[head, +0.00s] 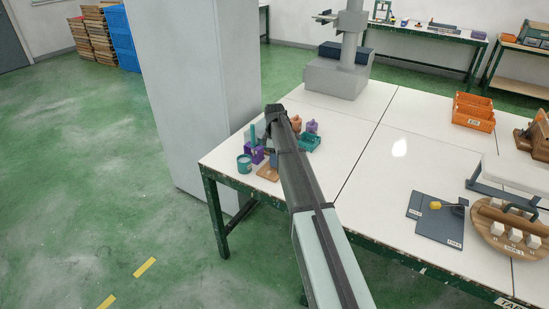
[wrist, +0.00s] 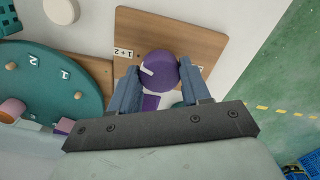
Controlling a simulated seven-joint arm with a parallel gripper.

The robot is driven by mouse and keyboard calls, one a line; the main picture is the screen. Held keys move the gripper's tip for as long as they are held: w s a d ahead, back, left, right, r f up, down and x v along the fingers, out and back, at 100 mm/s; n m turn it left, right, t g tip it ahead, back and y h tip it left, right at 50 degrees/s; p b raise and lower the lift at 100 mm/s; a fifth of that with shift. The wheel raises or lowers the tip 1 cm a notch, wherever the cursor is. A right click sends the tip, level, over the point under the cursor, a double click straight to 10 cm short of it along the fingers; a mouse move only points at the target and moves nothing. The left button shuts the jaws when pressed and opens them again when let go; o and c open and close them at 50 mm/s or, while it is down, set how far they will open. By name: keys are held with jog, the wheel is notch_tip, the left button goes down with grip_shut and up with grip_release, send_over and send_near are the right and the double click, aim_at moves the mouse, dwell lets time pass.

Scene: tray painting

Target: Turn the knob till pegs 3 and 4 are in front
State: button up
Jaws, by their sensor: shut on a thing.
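In the wrist view a round purple knob (wrist: 160,75) with a white pointer mark sits on a wooden board (wrist: 185,30). The mark points to the left, roughly toward a white label on the board that seems to read "1 + 2". My gripper (wrist: 158,66) is shut on the knob, one grey finger on each side. Pegs 3 and 4 cannot be made out. In the head view my arm hides the gripper and knob.
A white cylinder (wrist: 62,10) stands near the board. The middle of the white table (head: 350,115) is clear.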

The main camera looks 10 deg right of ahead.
jog(key=m, duration=0.4)
jog(key=shift+m, duration=0.3)
jog(key=m, duration=0.3)
jog(key=shift+m, duration=0.3)
jog(key=m, duration=0.4)
jog(key=shift+m, duration=0.3)
jog(key=m, duration=0.3)
jog(key=shift+m, duration=0.3)
jog(key=m, duration=0.4)
jog(key=shift+m, duration=0.3)
jog(key=m, duration=0.3)
jog(key=shift+m, duration=0.3)
jog(key=m, duration=0.3)
jog(key=shift+m, duration=2)
